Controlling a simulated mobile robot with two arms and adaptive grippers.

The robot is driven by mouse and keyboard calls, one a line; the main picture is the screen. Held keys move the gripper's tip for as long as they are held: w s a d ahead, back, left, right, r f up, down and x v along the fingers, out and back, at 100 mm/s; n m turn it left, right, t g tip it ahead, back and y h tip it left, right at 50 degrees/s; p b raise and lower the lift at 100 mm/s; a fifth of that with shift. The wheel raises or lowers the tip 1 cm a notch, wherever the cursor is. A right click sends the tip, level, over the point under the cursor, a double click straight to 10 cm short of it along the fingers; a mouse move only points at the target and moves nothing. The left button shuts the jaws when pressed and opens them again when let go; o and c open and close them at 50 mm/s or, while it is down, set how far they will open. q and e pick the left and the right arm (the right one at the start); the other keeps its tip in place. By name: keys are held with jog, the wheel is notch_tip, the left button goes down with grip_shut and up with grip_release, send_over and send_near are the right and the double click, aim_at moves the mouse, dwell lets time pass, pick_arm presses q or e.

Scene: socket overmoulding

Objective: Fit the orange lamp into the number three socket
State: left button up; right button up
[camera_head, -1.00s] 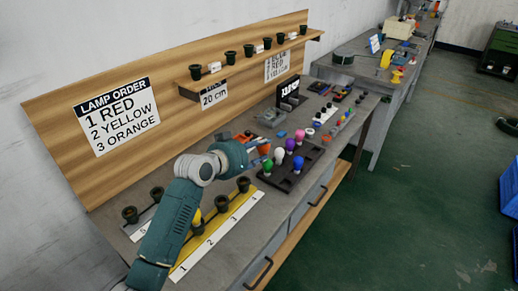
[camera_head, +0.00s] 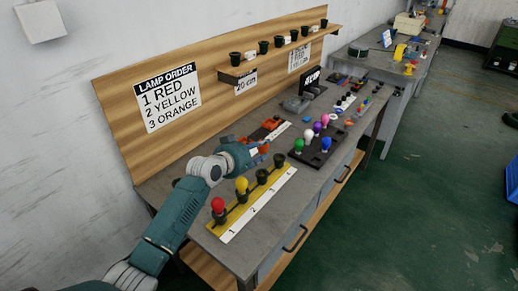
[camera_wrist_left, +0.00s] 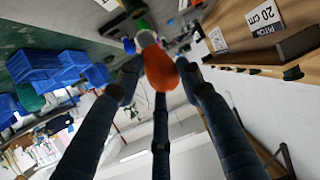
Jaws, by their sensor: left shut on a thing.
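The orange lamp (camera_wrist_left: 160,68) is between the fingers of my left gripper (camera_wrist_left: 158,80), which is shut on it in the left wrist view. In the head view the left gripper (camera_head: 260,147) is above the bench, with the orange lamp (camera_head: 264,149) showing at its fingertips, partly hidden. A yellow strip (camera_head: 229,216) with a numbered white edge stands at the front left of the bench. Its first socket holds a red lamp (camera_head: 218,204) and its second a yellow lamp (camera_head: 242,184). The number three socket (camera_head: 262,176) is empty. My right gripper is not in view.
A black tray (camera_head: 323,158) with several coloured lamps is right of the left gripper. An empty fourth socket (camera_head: 279,160) stands on the strip. A board with a lamp order sign (camera_head: 168,97) and a shelf (camera_head: 280,54) of sockets rises behind.

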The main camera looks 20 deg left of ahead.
pick_arm(q)
notch_tip(320, 180, down, 6)
jog(key=b, duration=0.4)
jog(key=shift+r, duration=0.15)
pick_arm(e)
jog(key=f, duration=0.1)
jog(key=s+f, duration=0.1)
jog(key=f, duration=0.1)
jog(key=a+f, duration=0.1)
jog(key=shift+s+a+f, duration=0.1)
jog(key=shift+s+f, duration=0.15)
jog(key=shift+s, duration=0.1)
pick_arm(q)
jog(key=shift+s, duration=0.1)
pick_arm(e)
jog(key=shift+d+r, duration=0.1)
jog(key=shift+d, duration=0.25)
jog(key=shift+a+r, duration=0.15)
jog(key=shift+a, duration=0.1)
pick_arm(q)
jog(key=shift+f+b, duration=1.05)
jog(key=shift+f, duration=0.2)
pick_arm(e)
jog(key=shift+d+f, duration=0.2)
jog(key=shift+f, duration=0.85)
pick_arm(q)
jog(key=o, duration=1.1)
